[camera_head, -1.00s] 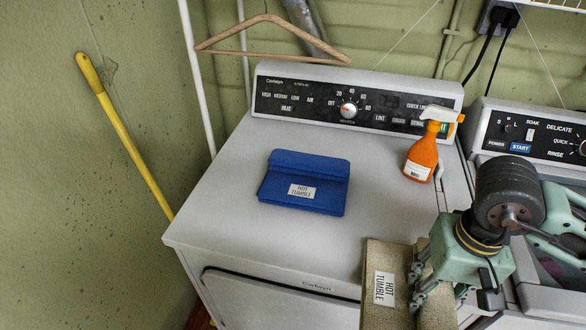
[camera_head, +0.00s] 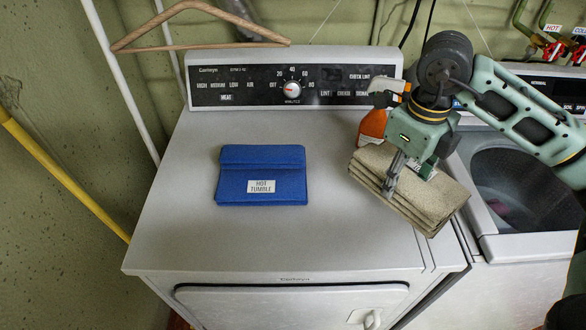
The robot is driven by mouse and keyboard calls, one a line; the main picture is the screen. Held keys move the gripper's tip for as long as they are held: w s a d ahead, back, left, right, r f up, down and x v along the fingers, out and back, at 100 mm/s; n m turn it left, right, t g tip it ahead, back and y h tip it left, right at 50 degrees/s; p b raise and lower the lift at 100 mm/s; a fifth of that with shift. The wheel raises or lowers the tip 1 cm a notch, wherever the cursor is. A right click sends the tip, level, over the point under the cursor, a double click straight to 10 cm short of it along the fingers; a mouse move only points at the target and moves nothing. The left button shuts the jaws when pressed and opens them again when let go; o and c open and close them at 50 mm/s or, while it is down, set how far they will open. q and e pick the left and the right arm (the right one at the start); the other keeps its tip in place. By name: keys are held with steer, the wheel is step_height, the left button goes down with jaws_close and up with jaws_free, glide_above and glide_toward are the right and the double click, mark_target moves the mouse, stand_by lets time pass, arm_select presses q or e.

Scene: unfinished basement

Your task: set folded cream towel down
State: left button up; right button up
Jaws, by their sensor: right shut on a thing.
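The folded cream towel (camera_head: 430,203) is over the right part of the dryer top (camera_head: 320,225), tilted, with its folded layers facing the front. I cannot tell whether its lower edge touches the dryer. My right gripper (camera_head: 393,178) is shut on the towel from above and hides part of its label. A folded blue towel (camera_head: 262,165) with a "HOT TUMBLE" label lies flat on the dryer, left of the cream one. My left gripper is not in view.
An orange spray bottle (camera_head: 373,126) stands right behind the cream towel, partly hidden by my gripper. An open washer (camera_head: 515,190) is at the right. The dryer's front middle is clear.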

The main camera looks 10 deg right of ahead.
mark_target(415, 168)
steer(key=d+m, duration=0.1)
steer(key=m, duration=0.1)
steer(key=d+r+m, duration=0.1)
steer(key=m, duration=0.1)
steer(key=shift+r+m, duration=0.1)
steer(key=shift+m, duration=0.2)
steer(key=shift+d+r+m, duration=0.25)
steer(key=shift+d+m, duration=0.25)
steer(key=shift+m, duration=0.7)
steer(key=shift+w+a+p, duration=0.1)
steer(key=shift+p, duration=0.2)
steer(key=shift+m, duration=0.3)
steer(key=w+a+f+p, duration=0.1)
steer(key=a+f+p, duration=0.1)
steer(key=a+f, duration=0.1)
steer(key=w+a+f+p, duration=0.2)
steer(key=a+f, duration=0.1)
steer(key=f, duration=0.1)
steer(key=w+a+f+p, duration=0.2)
steer(key=a+f, duration=0.1)
steer(key=a, duration=0.1)
steer(key=shift+w+f, duration=0.15)
steer(key=shift+f, duration=0.45)
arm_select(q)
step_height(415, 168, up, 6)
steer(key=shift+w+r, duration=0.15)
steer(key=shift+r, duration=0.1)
arm_select(e)
steer(key=o, duration=1.3)
